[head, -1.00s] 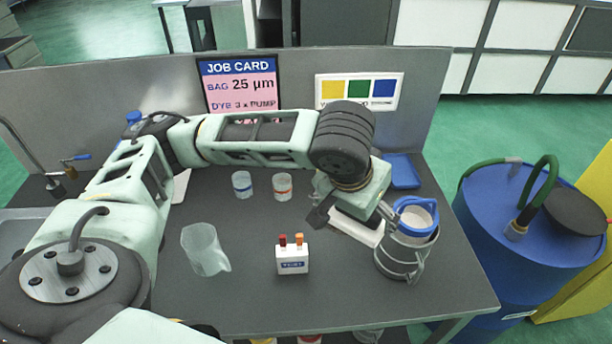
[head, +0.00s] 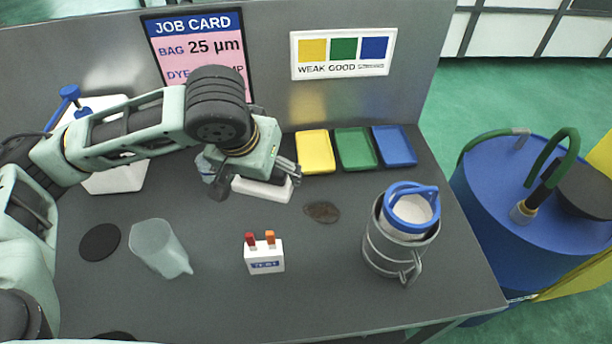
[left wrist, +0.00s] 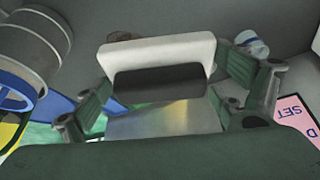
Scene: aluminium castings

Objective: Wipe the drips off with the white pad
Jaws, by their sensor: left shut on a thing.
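My left gripper (head: 254,181) is shut on the white pad (head: 264,190) and holds it over the back middle of the grey table. In the left wrist view the pad (left wrist: 150,52) has a white edge strip and a dark block between the two fingers. A brown wet-looking patch (head: 322,212) lies on the table to the right of the pad, apart from it in the picture. Part of a brown spot (left wrist: 125,37) shows behind the pad in the left wrist view. The pad's underside is hidden. My right gripper is not in view.
A metal holder (head: 380,249) with a blue-rimmed cup (head: 412,207) stands at the right. Yellow (head: 315,153), green (head: 356,150) and blue (head: 395,147) trays lie at the back.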

